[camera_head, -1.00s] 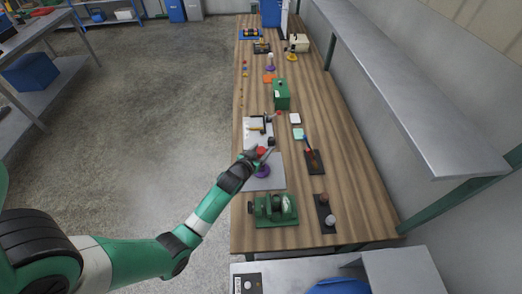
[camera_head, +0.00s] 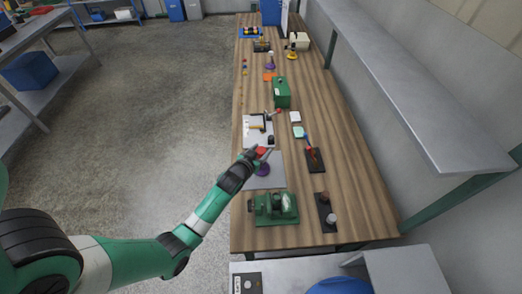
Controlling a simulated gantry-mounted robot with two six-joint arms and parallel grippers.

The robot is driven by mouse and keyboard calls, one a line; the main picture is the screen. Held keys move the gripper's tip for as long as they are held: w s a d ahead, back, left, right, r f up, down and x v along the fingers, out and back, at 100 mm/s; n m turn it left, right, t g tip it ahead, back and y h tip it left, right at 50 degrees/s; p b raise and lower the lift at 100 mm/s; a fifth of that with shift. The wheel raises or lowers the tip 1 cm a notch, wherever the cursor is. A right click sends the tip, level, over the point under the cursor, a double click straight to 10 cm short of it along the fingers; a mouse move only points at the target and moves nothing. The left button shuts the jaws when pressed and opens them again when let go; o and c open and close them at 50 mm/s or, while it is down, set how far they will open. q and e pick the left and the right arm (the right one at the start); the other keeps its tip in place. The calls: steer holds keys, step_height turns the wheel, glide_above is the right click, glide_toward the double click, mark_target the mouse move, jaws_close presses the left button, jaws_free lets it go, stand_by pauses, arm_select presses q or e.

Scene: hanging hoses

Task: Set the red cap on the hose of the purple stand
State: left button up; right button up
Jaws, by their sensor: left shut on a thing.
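My left gripper (camera_head: 263,153) reaches in from the left over a grey mat (camera_head: 267,183) on the wooden bench. It is shut on the red cap (camera_head: 262,150), which shows at its fingers. The purple stand (camera_head: 263,170) is on the mat just below the gripper in the picture. Its hose is hidden or too small to make out behind my gripper. I cannot tell whether the cap touches the hose. My right gripper is out of view.
A green machine (camera_head: 274,208) stands nearer on the bench, beside a dark tray (camera_head: 325,213). Another dark tray (camera_head: 315,160) lies to the right. A green box (camera_head: 281,93) stands farther back.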

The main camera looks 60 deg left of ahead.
arm_select(q)
steer(key=shift+f+b, duration=1.05)
steer(key=shift+f, duration=0.15)
steer(key=o, duration=1.4)
steer(key=p+v, duration=0.3)
steer(key=v, duration=0.8)
steer(key=shift+s+d+r, duration=0.15)
steer(key=shift+s+r, duration=0.05)
steer(key=shift+r, duration=0.05)
